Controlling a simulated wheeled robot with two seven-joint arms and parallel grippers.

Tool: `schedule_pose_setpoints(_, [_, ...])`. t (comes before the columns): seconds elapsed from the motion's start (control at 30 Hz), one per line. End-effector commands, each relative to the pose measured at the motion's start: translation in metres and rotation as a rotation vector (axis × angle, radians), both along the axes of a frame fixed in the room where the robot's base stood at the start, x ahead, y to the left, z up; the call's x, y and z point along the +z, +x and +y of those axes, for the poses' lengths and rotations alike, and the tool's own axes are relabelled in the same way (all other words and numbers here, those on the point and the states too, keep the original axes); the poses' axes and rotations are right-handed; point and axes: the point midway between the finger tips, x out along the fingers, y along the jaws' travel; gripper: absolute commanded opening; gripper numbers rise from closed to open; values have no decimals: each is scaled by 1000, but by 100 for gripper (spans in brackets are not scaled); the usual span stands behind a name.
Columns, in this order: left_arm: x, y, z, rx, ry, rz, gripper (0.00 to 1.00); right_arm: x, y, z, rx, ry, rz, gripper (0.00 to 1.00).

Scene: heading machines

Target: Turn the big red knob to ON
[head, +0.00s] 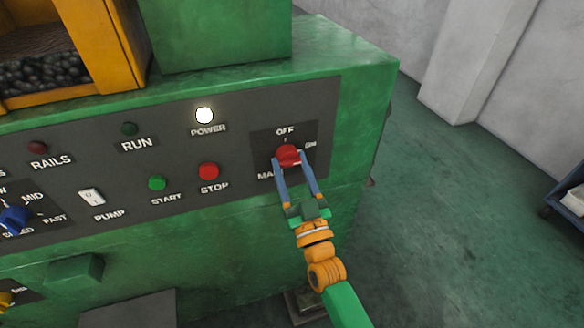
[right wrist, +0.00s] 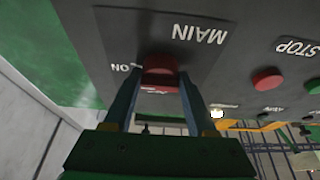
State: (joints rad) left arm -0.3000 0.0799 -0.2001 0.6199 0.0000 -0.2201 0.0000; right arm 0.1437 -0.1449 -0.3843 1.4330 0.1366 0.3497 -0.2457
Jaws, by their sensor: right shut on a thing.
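The big red knob (head: 288,155) sits on a dark plate at the right end of the machine's grey control panel. OFF is printed above it, ON to its right, and MAIN, partly covered, at its lower left. My right gripper (head: 290,163) is shut on the knob, one finger on each side. In the right wrist view the knob (right wrist: 160,68) shows between the two fingers (right wrist: 160,85), with MAIN and ON upside down. The knob's pointer is too small to read. My left gripper is not in view.
To the left are the red STOP button (head: 208,171), green START button (head: 157,183), white PUMP switch (head: 91,197) and blue speed knob (head: 15,218). The POWER lamp (head: 204,115) glows white. Open floor (head: 440,200) lies right of the machine; a cart (head: 570,200) stands at the far right.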

Motion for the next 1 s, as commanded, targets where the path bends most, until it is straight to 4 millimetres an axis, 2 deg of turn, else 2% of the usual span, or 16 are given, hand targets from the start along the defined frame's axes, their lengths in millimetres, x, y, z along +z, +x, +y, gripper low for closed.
schedule_pose_setpoints(0.57, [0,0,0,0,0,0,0,4,0,0,-1,30,-1,1])
schedule_pose_setpoints(0.6, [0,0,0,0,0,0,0,4,0,0,-1,30,-1,62])
schedule_pose_setpoints(0.7, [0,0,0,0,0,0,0,3,0,0,0,29,1,87])
schedule_pose_setpoints(1.0, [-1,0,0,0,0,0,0,0,-2,-1,-1,27,6,87])
